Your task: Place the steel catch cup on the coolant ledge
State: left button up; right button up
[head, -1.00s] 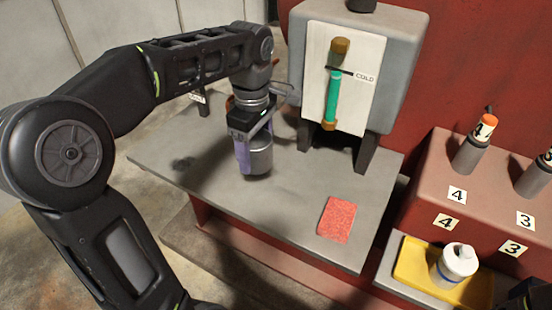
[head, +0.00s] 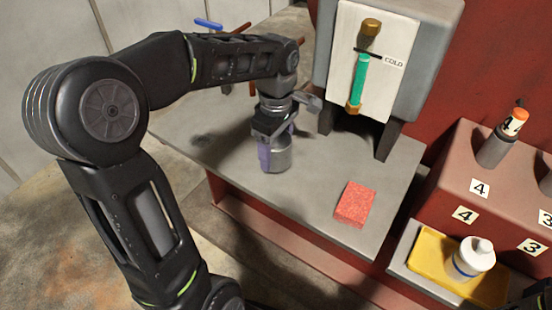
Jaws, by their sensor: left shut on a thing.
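The steel catch cup (head: 277,158) is a small grey cylinder at the grey coolant ledge (head: 310,212), left of the red sponge-like block. My left gripper (head: 268,148), with purple finger pads, comes down from above and is shut on the cup. The cup looks upright and low over the ledge top; I cannot tell whether its base touches. The gripper hides part of the cup's left side and rim. My right gripper does not show clearly; only a dark piece is at the lower right edge.
A red block (head: 355,204) lies on the ledge's right part. A grey tank (head: 433,48) with a green sight tube (head: 361,80) marked COLD stands behind on dark legs. A white bottle (head: 474,258) stands on a yellow tray (head: 427,252) at right. A blue-handled valve (head: 208,24) is at the back left.

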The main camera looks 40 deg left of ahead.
aim_at(276, 161)
pick_arm(q)
jog(key=shift+f, duration=1.85)
jog(key=shift+f, duration=0.15)
jog(key=o, duration=1.5)
jog(key=shift+c, duration=0.2)
notch_tip(276, 161, up, 12)
jog(key=shift+p, duration=0.3)
